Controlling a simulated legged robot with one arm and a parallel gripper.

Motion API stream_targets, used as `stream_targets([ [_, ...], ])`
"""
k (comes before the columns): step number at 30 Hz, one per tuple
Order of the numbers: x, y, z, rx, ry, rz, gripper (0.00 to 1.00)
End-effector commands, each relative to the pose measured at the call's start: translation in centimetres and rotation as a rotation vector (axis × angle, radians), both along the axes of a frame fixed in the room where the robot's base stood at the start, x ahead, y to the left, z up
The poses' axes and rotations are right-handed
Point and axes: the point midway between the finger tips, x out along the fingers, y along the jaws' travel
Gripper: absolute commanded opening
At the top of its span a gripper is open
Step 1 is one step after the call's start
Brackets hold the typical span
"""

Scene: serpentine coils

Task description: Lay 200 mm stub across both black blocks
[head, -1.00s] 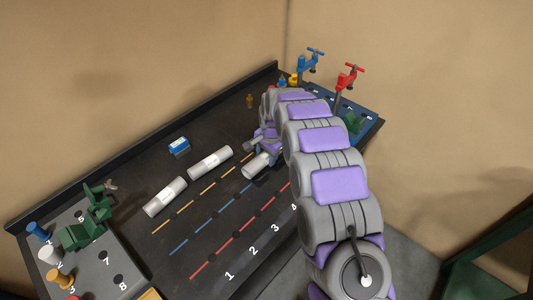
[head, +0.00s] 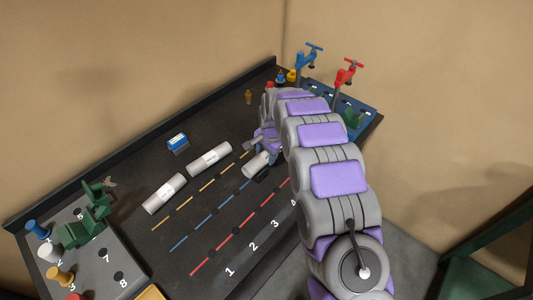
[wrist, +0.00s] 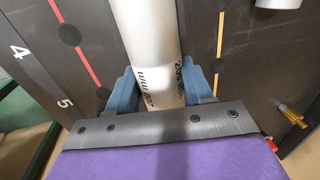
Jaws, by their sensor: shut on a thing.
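My gripper (wrist: 160,88) is shut on a white stub (wrist: 150,40) marked "200 mm", with one blue-grey finger on each side of it. In the head view the near end of the held stub (head: 256,165) shows below my gripper (head: 266,142), near the far ends of the coloured lines; my arm hides the rest. A small dark shape (head: 262,178) shows just below the stub and may be a black block. I cannot clearly make out both blocks, nor whether the stub touches anything below.
Two white tubes (head: 165,194) (head: 209,159) lie at left on the dark table (head: 195,240). A blue-and-white box (head: 178,143) stands behind them. A grey pegboard (head: 95,280) is front left. Blue (head: 309,58) and red (head: 348,74) clamps stand back right. The numbered front strip is clear.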

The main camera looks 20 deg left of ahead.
Motion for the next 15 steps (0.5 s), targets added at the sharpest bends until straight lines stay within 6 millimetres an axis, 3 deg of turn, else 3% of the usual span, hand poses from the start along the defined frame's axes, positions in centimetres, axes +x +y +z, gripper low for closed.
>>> stream_targets([
  [15,0.0,0.5,-1.0,0.002,-0.001,-0.001,0.00],
])
